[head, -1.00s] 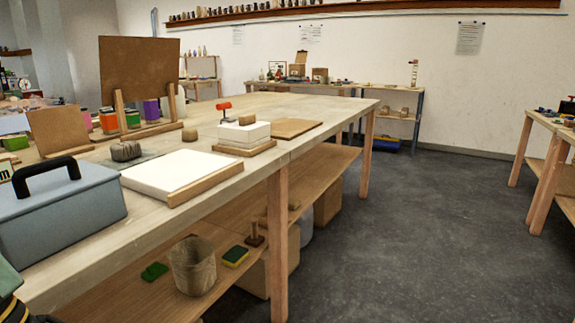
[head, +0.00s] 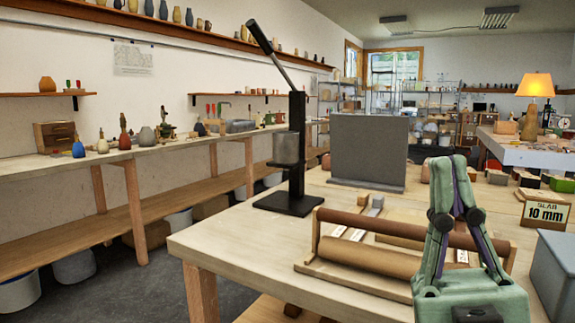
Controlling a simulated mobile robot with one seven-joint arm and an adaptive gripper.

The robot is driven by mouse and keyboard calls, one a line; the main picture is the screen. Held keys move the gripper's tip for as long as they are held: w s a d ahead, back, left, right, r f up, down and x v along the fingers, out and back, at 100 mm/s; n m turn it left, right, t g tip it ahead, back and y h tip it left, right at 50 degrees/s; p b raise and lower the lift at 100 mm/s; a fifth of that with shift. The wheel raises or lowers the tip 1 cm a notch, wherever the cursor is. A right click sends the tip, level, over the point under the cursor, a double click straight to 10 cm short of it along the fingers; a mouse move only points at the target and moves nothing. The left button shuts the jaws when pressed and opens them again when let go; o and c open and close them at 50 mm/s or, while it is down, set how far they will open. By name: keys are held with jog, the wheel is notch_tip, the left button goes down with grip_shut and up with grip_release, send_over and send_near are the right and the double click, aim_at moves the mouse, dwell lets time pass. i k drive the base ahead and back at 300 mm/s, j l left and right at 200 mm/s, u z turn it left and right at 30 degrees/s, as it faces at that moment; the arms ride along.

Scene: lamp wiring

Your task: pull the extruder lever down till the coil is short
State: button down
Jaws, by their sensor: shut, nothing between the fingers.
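The extruder is a black upright post (head: 297,140) on a flat black base (head: 287,203), near the left corner of the worktable. A grey cylinder (head: 287,148) is fixed to the post's left side. Its long lever (head: 270,52) slants up to the left from the post's top and ends in a dark grip (head: 259,36). I cannot make out a coil below the cylinder. My green gripper (head: 459,165) is in the right foreground, fingers pointing up and closed together at the tips, empty. It is well to the right of the extruder and does not touch it.
A slab roller frame (head: 370,264) with brown rollers lies between my gripper and the extruder. A grey upright board (head: 370,150) stands behind. Open floor (head: 110,290) lies left of the table.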

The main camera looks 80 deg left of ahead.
aim_at(254, 30)
jog(key=u, duration=2.5)
